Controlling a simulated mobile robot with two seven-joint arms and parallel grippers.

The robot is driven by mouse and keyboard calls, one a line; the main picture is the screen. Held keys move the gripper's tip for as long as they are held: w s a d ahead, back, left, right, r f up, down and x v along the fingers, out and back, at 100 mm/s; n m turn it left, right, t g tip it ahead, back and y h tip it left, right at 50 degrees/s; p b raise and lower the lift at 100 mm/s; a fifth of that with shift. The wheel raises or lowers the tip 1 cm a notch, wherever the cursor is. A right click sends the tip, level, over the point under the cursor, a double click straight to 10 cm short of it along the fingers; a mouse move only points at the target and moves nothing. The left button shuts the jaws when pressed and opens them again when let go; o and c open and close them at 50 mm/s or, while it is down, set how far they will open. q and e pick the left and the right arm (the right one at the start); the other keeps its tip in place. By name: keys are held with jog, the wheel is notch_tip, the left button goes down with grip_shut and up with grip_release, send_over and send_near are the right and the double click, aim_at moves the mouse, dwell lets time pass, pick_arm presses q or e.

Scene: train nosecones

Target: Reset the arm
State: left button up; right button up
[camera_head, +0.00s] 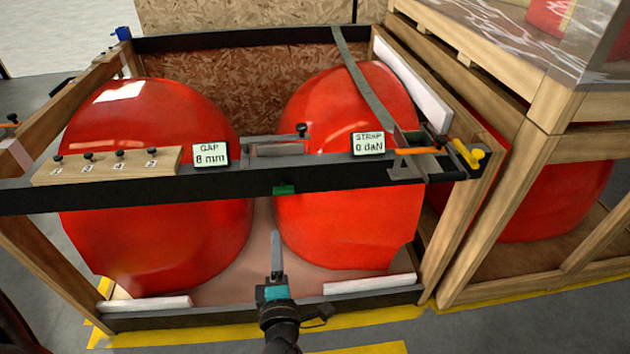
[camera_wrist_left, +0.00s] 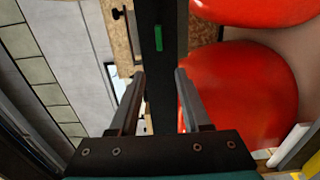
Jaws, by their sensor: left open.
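My left gripper (camera_head: 276,240) is in front of the crate, low and near the middle, below the black crossbar (camera_head: 330,176). In the left wrist view my left gripper (camera_wrist_left: 160,75) has its two fingers apart, with nothing between the tips. The black crossbar (camera_wrist_left: 161,75) runs beyond the fingers there, with a green piece (camera_wrist_left: 158,38) on it. The green piece also shows in the head view (camera_head: 283,190), above the gripper. My right gripper is in neither view.
Two red nosecones (camera_head: 150,240) (camera_head: 345,235) sit in the wooden crate. The crossbar carries a numbered peg board (camera_head: 110,168), a "GAP 8 mm" display (camera_head: 211,154), a "STRAP 0 daN" display (camera_head: 368,144) and a yellow-handled ratchet (camera_head: 468,155). Another wooden crate (camera_head: 545,110) stands right.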

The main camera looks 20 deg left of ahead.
pick_arm(q)
jog(key=s+d+f+m+g+h, duration=0.2)
jog(key=s+d+f+m+h, duration=0.15)
jog(key=f+m, duration=0.4)
jog(key=s+d+f+m+g+h, duration=0.2)
jog(key=s+d+f+m+h, duration=0.15)
jog(key=f, duration=0.65)
jog(key=s+d+f+m+g+h, duration=0.2)
jog(key=s+d+f+m+h, duration=0.15)
jog(key=d+f+m, duration=0.35)
jog(key=s+a+f+m+g, duration=0.2)
jog(key=s+f+m, duration=0.1)
jog(key=s, duration=0.4)
jog(key=s+a+f+m+g, duration=0.3)
jog(key=s+f, duration=0.2)
jog(key=s, duration=0.3)
jog(key=s+a+f+m+g, duration=0.2)
jog(key=s+f+m+g, duration=0.1)
jog(key=s, duration=0.5)
jog(key=shift+s+a+f+y, duration=0.15)
jog(key=shift+a+f+y, duration=0.3)
jog(key=shift+f, duration=0.25)
